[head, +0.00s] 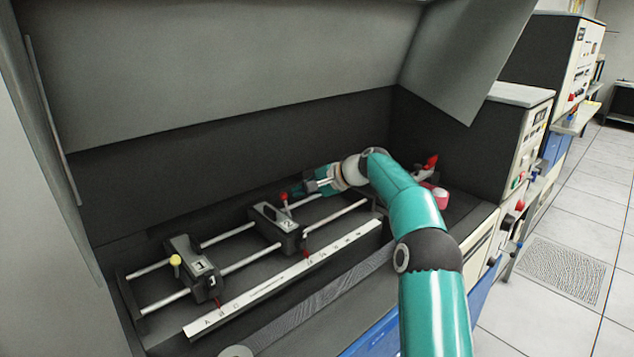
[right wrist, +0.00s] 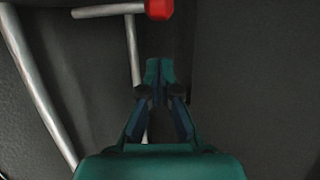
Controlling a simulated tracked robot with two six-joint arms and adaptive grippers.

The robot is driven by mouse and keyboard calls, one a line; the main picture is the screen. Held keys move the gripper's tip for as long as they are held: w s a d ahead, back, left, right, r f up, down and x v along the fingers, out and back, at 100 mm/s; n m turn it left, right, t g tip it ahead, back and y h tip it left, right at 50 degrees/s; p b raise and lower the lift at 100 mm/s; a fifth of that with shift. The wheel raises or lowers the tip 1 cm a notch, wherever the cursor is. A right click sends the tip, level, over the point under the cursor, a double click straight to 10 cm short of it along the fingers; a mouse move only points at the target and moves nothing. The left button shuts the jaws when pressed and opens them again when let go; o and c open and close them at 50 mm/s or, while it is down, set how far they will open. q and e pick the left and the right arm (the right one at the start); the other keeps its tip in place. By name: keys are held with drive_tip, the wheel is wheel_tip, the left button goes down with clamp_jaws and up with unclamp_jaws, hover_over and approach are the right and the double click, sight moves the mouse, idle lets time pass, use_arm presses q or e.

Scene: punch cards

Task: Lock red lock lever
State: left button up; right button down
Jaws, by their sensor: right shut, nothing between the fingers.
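The red lock lever has a round red knob (head: 283,196) on a thin silver stem and sits at the sliding block marked 2 (head: 275,229). In the right wrist view its red knob (right wrist: 159,9) shows at the top edge, with the stem running left. My right gripper (head: 298,197) is just right of the knob in the head view, low over the rails. In the right wrist view its fingers (right wrist: 159,72) are together and empty, apart from the knob. My left gripper is not in view.
Two silver rails (head: 265,258) carry the blocks. Block 1 (head: 190,267) with a yellow knob (head: 175,260) is at the left. A lettered white strip (head: 290,280) lies in front. Another red lever (head: 430,162) stands at right, behind my arm. A grey panel (head: 230,65) hangs above.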

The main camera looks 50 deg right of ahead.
sight(288, 208)
drive_tip(key=shift+w+a+f, duration=0.15)
drive_tip(key=shift+w+a, duration=0.15)
drive_tip(key=shift+w, duration=0.1)
drive_tip(key=shift+s+a+b, duration=0.15)
drive_tip(key=shift+a+b, duration=0.15)
drive_tip(key=shift+s+a+r, duration=0.3)
drive_tip(key=shift+s+a, duration=0.05)
drive_tip(key=shift+a, duration=0.3)
drive_tip(key=shift+s+a+r, duration=0.25)
drive_tip(key=shift+s+a, duration=0.05)
drive_tip(key=shift+a, duration=0.3)
